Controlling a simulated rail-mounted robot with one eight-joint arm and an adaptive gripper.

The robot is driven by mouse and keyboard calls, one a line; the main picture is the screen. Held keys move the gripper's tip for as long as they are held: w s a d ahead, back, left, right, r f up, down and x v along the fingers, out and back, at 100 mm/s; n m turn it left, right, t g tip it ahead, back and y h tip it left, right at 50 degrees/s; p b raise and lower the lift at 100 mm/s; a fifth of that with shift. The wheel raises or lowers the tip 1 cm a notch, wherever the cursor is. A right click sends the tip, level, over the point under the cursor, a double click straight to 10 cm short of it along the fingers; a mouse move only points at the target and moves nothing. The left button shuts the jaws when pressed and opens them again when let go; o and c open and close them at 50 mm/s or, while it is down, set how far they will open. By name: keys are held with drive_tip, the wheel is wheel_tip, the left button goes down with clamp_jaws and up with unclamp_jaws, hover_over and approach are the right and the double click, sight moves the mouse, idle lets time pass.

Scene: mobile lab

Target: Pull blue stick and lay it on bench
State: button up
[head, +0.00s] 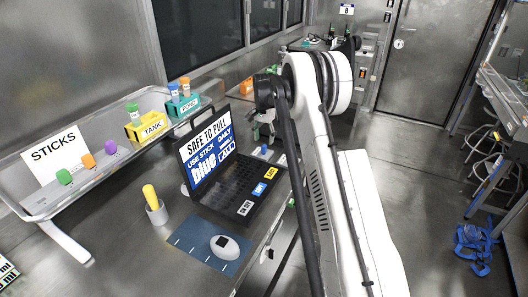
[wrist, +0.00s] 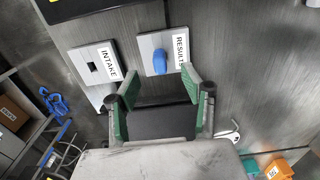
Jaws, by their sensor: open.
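The blue stick (wrist: 160,62) stands out of a pale plate labelled RESULTS in the wrist view. Only its blue rounded head shows. In the head view the blue stick (head: 264,149) shows small, just past the laptop. My gripper (wrist: 157,78) is open and empty, with its green-padded fingers pointing toward the stick. The stick's head appears between the fingertips and a little beyond them; I cannot tell the exact gap. In the head view my gripper (head: 263,126) hangs over the bench beyond the laptop, partly behind my arm. The grey bench (head: 125,220) runs along the wall.
The laptop (head: 235,180) screen reads "SAFE TO PULL" and "blue". A plate labelled INTAKE (wrist: 95,66) is beside RESULTS. A tray (head: 40,205) holds green, orange and purple sticks. Bench left of the cup is clear.

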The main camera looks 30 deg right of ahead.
sight(264, 145)
wheel_tip(264, 145, down, 6)
drive_tip(key=b, duration=0.3)
drive_tip(key=shift+b, duration=0.6)
idle(1.1)
clamp_jaws()
drive_tip(key=shift+r, duration=0.1)
idle(0.4)
drive_tip(key=shift+r+p, duration=0.9)
drive_tip(key=shift+r, duration=2.05)
